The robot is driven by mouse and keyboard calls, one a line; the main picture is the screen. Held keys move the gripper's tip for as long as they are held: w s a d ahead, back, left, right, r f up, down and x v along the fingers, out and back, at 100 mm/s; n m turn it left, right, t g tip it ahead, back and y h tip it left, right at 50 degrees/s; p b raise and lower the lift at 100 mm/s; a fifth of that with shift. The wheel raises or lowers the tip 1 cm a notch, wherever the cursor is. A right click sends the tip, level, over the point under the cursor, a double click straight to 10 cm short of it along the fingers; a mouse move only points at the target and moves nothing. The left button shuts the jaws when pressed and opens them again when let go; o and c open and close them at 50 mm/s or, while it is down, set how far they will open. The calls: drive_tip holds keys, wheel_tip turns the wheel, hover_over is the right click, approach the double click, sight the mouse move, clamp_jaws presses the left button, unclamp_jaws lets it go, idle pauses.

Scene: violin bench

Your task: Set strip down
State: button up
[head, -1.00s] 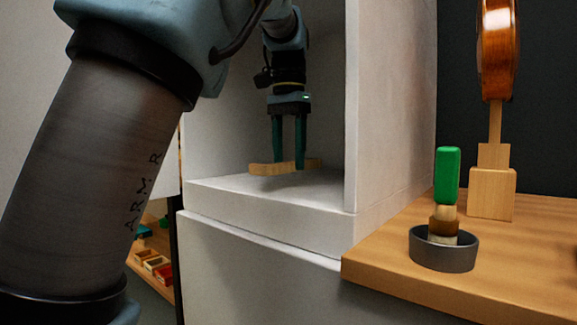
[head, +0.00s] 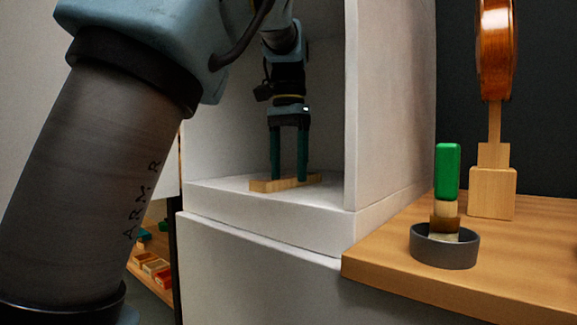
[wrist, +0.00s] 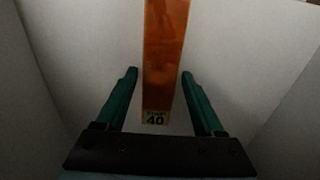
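The strip (head: 285,184) is a flat, light-wood-coloured piece lying on the floor of the white cabinet (head: 250,199). In the wrist view the strip (wrist: 163,60) looks orange-brown, with a pale end label reading "40". My gripper (head: 289,178) is inside the cabinet, pointing down, its two green fingers on either side of the strip. In the wrist view the fingers of my gripper (wrist: 159,74) stand apart, with narrow gaps to the strip. My gripper is open and holds nothing.
The cabinet's right wall (head: 393,110) stands close beside my arm. To the right is a wooden bench (head: 400,270) with a dark round dish (head: 445,253) holding a green-handled brush-like tool (head: 447,175), and a violin (head: 496,50) on a wooden stand.

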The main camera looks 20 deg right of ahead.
sight(288, 176)
drive_tip(key=shift+o, duration=1)
wheel_tip(288, 176, up, 9)
drive_tip(key=p, duration=0.4)
drive_tip(key=shift+f, duration=0.15)
